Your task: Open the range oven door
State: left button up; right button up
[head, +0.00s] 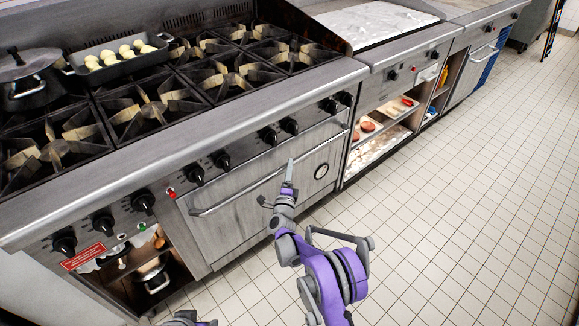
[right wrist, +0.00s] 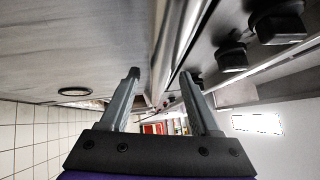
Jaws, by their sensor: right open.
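The range oven door (head: 235,222) is a closed steel panel in the range front, with a round dial near its right side. Its long bar handle (head: 232,202) runs across the upper part. My right gripper (head: 289,168) is in front of the handle's middle in the head view. In the right wrist view the same gripper (right wrist: 161,76) has its two fingers apart and empty. The handle bar (right wrist: 178,42) runs ahead, in line with the gap between the fingertips. I cannot tell whether a finger touches it. My left gripper's fingers are not visible.
Black knobs (head: 222,160) line the panel above the door. Burners, a tray of pale round items (head: 120,60) and a lidded pot (head: 30,80) stand on top. Open shelves (head: 385,122) are at right, an open compartment at lower left. The tiled floor (head: 470,220) is clear.

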jog(key=shift+x, duration=1.15)
grip_shut()
dwell(0.6)
